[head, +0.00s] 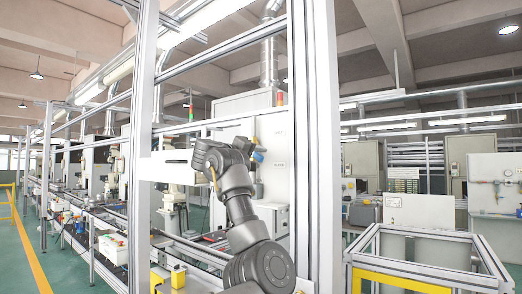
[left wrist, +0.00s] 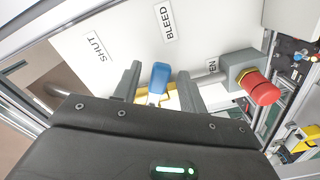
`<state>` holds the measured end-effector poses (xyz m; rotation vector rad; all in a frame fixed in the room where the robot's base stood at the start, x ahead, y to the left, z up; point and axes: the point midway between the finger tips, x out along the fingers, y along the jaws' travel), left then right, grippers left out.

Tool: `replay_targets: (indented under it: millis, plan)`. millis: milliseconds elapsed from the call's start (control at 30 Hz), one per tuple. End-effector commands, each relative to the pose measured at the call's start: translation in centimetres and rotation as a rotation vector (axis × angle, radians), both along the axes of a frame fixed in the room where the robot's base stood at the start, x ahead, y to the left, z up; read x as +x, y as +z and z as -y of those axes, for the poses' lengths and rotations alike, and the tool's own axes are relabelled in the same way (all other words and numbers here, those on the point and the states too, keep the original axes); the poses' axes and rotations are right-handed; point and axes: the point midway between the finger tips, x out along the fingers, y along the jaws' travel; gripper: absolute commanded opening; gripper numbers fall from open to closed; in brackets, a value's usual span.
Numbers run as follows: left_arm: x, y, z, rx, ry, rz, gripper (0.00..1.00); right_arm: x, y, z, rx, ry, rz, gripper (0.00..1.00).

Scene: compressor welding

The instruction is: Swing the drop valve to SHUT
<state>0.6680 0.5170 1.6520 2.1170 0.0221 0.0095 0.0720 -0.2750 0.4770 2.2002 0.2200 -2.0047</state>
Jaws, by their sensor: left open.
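The drop valve's blue handle (left wrist: 160,76) shows in the left wrist view, with a yellow part (left wrist: 142,97) beneath it. It points toward the BLEED label (left wrist: 166,22), between the SHUT label (left wrist: 96,46) at left and a partly hidden label ending in "EN" (left wrist: 212,66) at right. My left gripper (left wrist: 158,72) is open, with one finger on each side of the blue handle; I cannot tell whether either finger touches it. In the head view, my left gripper (head: 244,147) is beside a small blue part (head: 258,156) on a light cabinet. My right gripper is not in view.
A grey box with a red mushroom button (left wrist: 264,92) sits close right of the handle. In the head view, a thick aluminium post (head: 318,150) stands right of my left arm. An aluminium frame with a yellow panel (head: 405,284) stands at lower right.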

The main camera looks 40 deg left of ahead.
Motion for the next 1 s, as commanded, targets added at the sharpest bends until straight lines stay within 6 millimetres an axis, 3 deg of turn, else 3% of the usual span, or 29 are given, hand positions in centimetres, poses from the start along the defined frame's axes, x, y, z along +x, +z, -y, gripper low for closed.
replay_targets:
  millis: [33,200,533,833,1000]
  plan:
    - [0.7,0.5,0.0,-0.003,-0.002,0.0,0.42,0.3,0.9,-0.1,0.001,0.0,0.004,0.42]
    - [2.0,0.2,-0.1,-0.001,0.0,0.0,0.42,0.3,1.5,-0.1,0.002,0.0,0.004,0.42]
    - [2.3,0.0,-0.2,0.0,0.002,0.001,0.42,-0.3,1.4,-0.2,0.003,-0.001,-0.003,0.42]
    - [2.3,0.0,-0.2,0.0,0.002,0.001,0.03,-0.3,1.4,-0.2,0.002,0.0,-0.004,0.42]
    - [2.3,0.0,-0.2,0.0,0.002,0.001,0.0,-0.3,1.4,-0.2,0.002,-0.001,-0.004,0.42]
